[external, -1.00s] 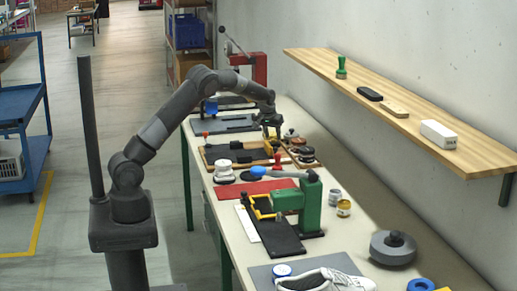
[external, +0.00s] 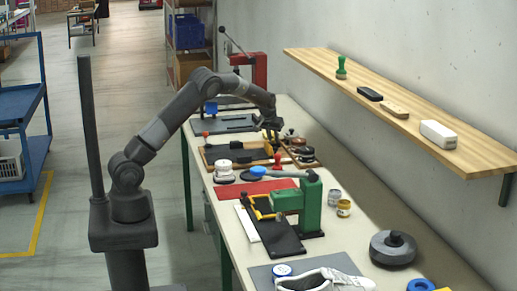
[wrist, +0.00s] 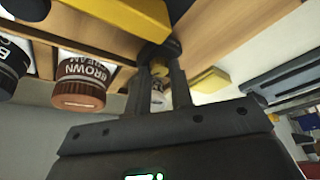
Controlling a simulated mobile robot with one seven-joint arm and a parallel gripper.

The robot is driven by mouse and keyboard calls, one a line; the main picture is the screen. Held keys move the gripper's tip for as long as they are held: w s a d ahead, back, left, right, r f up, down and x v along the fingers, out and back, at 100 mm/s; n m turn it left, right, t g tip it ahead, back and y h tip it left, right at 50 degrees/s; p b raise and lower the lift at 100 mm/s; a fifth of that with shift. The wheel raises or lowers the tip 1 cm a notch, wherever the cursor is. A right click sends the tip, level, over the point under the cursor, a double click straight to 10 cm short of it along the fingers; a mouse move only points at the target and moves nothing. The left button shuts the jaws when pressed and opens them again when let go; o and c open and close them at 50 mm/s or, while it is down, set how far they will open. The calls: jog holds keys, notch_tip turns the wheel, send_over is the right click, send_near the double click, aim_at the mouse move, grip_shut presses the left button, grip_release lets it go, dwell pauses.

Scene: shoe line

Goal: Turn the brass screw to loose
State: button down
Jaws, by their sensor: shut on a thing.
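My gripper (wrist: 161,72) points at a wooden rack or board in the wrist view. The screw is too small to make out there.
In the wrist view a brown cream jar (wrist: 82,82) and a black-labelled jar (wrist: 13,62) stand left of the fingers. A yellow bar (wrist: 125,14) lies close by. In the external view a green press (external: 310,205) and a red press (external: 257,70) stand on the bench.

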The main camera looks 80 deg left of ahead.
jog(key=shift+w+d+n+g+y, duration=0.1)
jog(key=shift+n+g+y, duration=0.25)
jog(key=shift+n, duration=0.85)
jog(key=shift+w+n+g+y, duration=0.15)
jog(key=shift+n+g, duration=0.3)
jog(key=shift+n, duration=0.75)
jog(key=shift+s, duration=0.1)
jog(key=c, duration=1.3)
grip_release()
jog(key=shift+r, duration=0.1)
jog(key=v, duration=1)
jog(key=shift+d+r, duration=0.15)
jog(key=shift+r, duration=0.15)
